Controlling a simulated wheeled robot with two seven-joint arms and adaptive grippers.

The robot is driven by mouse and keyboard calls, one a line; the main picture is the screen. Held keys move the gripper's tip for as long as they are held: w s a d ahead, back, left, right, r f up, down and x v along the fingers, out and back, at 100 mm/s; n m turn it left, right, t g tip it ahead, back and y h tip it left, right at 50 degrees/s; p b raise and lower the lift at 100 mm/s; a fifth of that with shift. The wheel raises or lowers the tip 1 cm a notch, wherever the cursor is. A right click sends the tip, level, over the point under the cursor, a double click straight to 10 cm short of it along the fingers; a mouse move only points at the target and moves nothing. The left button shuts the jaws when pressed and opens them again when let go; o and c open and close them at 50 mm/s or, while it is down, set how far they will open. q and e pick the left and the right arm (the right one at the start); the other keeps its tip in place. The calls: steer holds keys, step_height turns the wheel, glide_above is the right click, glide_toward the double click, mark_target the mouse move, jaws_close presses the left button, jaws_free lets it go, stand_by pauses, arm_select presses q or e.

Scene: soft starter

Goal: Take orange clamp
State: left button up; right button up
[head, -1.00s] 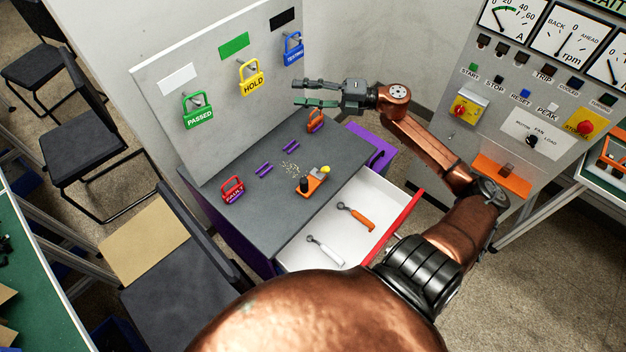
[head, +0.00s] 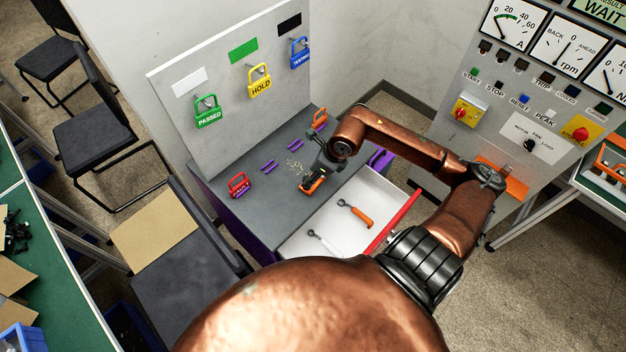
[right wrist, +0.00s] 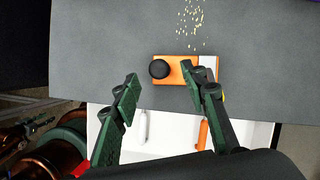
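The orange piece that looks like the clamp (head: 316,186) lies on the grey top of the cabinet, partly covered by my gripper in the head view. The right wrist view shows its orange body (right wrist: 174,76) with a black round knob and a pale grey part at its right end. My right gripper (right wrist: 160,80) is open, its green-padded fingers apart. In that view the right finger overlaps the clamp and the left finger is left of it. I cannot tell whether they touch it. In the head view the right gripper (head: 312,178) is over the clamp.
An open white drawer (head: 300,238) holds a white-handled tool (head: 324,246) and an orange-handled tool (head: 356,214). A red padlock (head: 239,186), an orange padlock (head: 320,118), purple pieces (head: 268,167) and scattered yellow bits (head: 295,168) lie on the top. A padlock board (head: 225,140) stands behind.

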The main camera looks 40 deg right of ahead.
mark_target(308, 192)
steer(key=x, duration=0.5)
steer(key=shift+s+d+f, duration=0.1)
steer(key=shift+f, duration=0.15)
jaws_close()
steer(key=shift+r, duration=0.1)
